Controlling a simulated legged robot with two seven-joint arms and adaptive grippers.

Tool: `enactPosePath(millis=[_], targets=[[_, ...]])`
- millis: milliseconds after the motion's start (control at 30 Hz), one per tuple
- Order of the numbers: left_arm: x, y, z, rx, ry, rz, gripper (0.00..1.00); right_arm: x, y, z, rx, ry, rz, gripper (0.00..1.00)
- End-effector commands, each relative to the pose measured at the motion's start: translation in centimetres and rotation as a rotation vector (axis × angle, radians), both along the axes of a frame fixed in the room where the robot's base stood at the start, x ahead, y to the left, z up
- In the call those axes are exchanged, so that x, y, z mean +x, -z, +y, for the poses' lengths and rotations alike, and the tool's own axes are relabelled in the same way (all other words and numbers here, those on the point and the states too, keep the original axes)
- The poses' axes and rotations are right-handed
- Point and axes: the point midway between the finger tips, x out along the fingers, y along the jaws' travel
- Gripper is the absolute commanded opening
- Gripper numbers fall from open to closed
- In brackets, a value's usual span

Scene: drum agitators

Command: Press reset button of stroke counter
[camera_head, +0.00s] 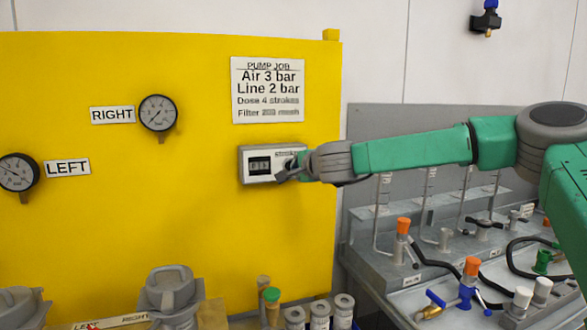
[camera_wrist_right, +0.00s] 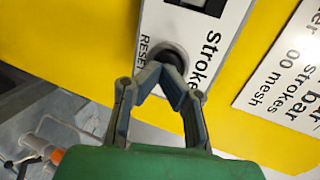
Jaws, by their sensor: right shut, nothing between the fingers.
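The stroke counter (camera_head: 258,152) is a pale box with a dark display, fixed to the yellow panel. Its reset button (camera_wrist_right: 174,55) shows in the right wrist view as a dark round knob beside the word RESET. My right gripper (camera_head: 288,173) is at the counter's right part and covers the button in the head view. In the right wrist view its fingertips (camera_wrist_right: 170,72) are together, empty, and right at the button; I cannot tell whether they press it. My left gripper is not in view.
The yellow panel (camera_head: 90,85) carries a job notice (camera_head: 268,90), a right gauge (camera_head: 158,113) and a left gauge (camera_head: 17,172). At the right, a grey bench (camera_head: 385,262) holds valves and hoses. Drum fittings (camera_head: 172,290) and small canisters (camera_head: 319,315) stand below.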

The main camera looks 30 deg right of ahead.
Motion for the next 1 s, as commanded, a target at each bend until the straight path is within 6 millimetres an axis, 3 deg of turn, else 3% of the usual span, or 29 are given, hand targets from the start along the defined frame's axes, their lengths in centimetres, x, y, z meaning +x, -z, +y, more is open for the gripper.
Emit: enactPosePath(millis=[233, 567, 1000], targets=[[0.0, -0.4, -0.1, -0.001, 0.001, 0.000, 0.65, 1.6, -0.4, 0.6, -0.010, 0.001, 0.000, 0.00], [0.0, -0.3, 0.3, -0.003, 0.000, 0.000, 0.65, 1.5, -0.6, 1.1, -0.011, -0.004, -0.003, 0.00], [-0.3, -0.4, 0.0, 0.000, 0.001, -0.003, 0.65, -4.7, -2.2, 1.2, -0.004, 0.004, -0.005, 0.00]])
